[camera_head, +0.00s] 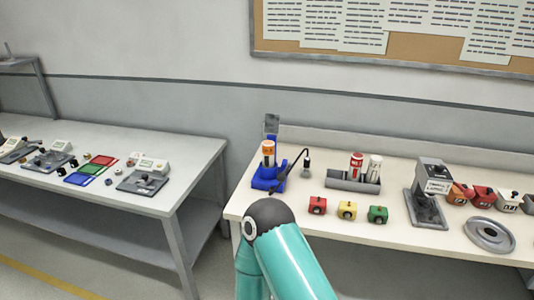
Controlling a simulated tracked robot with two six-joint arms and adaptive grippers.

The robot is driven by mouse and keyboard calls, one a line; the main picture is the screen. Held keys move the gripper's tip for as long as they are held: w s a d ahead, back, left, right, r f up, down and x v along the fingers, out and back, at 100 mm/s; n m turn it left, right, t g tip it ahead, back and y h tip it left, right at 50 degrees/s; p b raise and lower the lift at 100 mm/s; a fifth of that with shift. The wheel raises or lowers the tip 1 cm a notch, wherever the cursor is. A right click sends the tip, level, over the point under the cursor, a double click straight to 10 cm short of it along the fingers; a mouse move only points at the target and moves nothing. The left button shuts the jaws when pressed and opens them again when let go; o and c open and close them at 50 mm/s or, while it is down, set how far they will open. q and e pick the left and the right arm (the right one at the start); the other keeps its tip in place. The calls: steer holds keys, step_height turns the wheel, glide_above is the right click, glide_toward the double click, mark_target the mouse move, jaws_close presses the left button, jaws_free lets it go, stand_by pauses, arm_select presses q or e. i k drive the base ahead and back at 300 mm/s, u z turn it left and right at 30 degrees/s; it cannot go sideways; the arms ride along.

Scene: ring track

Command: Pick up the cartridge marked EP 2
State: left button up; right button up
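Several upright cylinders that look like cartridges stand on the right bench. An orange one with a white band (268,152) is in a blue stand (268,178) at the bench's left end. A red one with a white band (356,164) and a white one (374,168) stand side by side in a grey tray (341,182). Their markings are too small to read, so I cannot tell which is EP 2. A teal arm link of mine with a dark joint rises at the bottom centre, in front of the bench. Neither gripper is in view.
A grey press-like device (428,195), small labelled boxes and a grey ring (489,234) are to the right. Another bench (130,195) with devices is at left.

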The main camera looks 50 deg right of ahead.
mark_target(268, 146)
steer(key=z, duration=0.4)
steer(key=i, duration=0.85)
steer(key=z, duration=0.65)
steer(key=k, duration=0.75)
steer(key=z, duration=0.2)
steer(key=i, duration=0.65)
